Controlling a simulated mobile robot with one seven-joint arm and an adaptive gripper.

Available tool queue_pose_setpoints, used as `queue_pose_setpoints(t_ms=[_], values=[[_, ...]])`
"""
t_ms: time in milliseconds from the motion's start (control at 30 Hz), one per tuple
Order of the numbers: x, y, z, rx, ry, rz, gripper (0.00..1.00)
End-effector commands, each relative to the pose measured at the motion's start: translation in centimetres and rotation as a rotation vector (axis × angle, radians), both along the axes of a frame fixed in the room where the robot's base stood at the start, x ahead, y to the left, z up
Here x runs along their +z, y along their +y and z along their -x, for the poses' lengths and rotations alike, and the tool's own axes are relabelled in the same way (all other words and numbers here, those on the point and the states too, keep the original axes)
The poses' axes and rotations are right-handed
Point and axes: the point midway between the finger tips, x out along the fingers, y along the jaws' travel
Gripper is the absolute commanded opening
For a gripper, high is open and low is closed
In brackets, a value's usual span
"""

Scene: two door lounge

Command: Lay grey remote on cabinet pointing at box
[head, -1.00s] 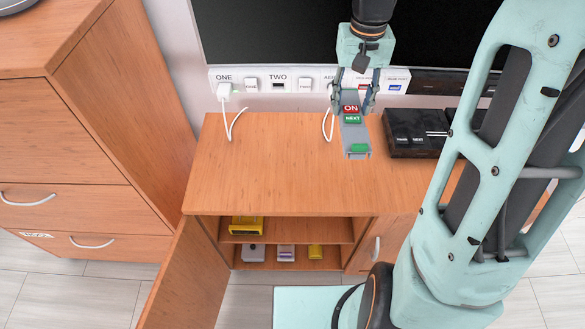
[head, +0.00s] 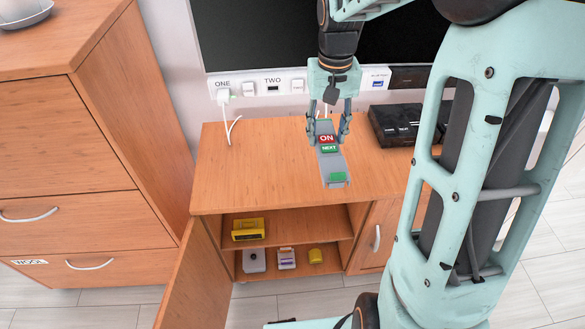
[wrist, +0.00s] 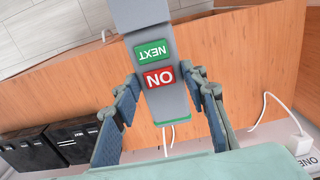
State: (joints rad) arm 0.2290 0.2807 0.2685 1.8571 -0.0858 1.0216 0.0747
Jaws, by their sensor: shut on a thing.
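My gripper (head: 328,137) is shut on the grey remote (head: 331,163), which has a red ON button, a green NEXT button and a green patch at its near end. The wrist view shows the remote (wrist: 150,45) between the two fingers. The remote appears held above the wooden cabinet (head: 250,165), its green-patched end toward the cabinet's front edge; the exact gap is hard to tell. The black box (head: 392,122) lies on the cabinet top at the back right, partly behind my arm. It also shows at the lower left of the wrist view (wrist: 70,140).
A power strip (head: 270,87) with a white plug (head: 223,96) and cable runs behind the cabinet, below a dark screen (head: 290,35). The cabinet's left door (head: 195,280) stands open, with yellow and white items on its shelves. The left part of the top is clear.

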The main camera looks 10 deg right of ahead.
Motion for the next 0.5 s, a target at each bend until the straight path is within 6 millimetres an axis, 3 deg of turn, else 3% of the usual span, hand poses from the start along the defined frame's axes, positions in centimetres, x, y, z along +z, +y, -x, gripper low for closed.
queue_pose_setpoints(t_ms=[33,500], values=[[-1.97,0.24,0.05,0.004,0.005,0.000,0.08],[-1.52,0.14,0.23,-0.003,0.009,0.001,0.08]])
